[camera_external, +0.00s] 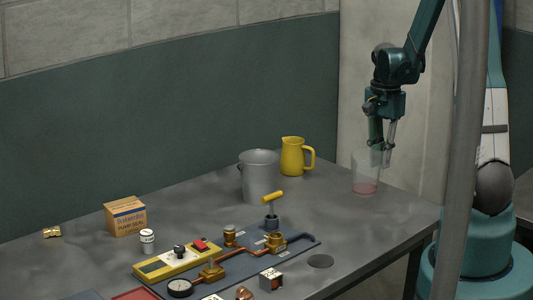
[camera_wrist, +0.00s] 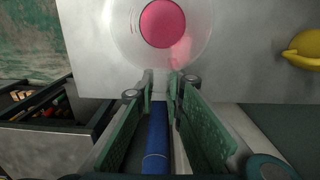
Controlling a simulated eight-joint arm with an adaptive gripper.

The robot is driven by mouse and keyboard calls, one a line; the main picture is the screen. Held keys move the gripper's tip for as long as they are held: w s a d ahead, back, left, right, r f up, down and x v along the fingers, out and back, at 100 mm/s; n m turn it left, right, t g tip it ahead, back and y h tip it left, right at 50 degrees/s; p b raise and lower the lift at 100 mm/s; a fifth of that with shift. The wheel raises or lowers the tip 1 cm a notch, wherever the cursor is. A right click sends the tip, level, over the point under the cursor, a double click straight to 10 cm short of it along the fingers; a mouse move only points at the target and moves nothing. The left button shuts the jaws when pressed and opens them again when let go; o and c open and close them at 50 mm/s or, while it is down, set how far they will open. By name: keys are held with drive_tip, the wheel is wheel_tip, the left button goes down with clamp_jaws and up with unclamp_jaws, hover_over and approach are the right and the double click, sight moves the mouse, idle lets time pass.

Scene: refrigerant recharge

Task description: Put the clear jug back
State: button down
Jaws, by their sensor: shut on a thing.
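The clear jug (camera_external: 365,172) is upright near the table's back right corner, with a shallow layer of pink liquid at its bottom. In the wrist view the clear jug (camera_wrist: 204,38) is seen from above, with the pink liquid as a round patch. My gripper (camera_external: 380,150) points down at the jug's upper right side. In the wrist view my gripper (camera_wrist: 161,78) has its two fingertips close together at the jug's near edge, shut on its side. I cannot tell whether the jug's base touches the table.
A yellow pitcher (camera_external: 292,156) and a grey metal bucket (camera_external: 259,178) stand left of the jug. A blue tray (camera_external: 308,240) with valves and a yellow gauge block (camera_external: 170,262) lies nearer the front. A cardboard box (camera_external: 125,216) stands at left. A grey post crosses the right side.

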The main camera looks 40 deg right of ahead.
sight(381, 174)
drive_tip(key=shift+f, duration=0.15)
drive_tip(key=shift+f, duration=2)
drive_tip(key=shift+f+b, duration=0.2)
drive_tip(key=shift+b, duration=0.1)
drive_tip(key=c, duration=2.4)
unclamp_jaws()
drive_tip(key=shift+r, duration=0.25)
drive_tip(key=shift+w+d+r+p, duration=0.1)
drive_tip(key=shift+r+p, duration=0.2)
drive_tip(key=shift+r, duration=2.7)
drive_tip(key=shift+w+d+r+p, duration=0.1)
drive_tip(key=shift+r+p, duration=0.15)
drive_tip(key=shift+r, duration=2.7)
drive_tip(key=shift+a, duration=0.15)
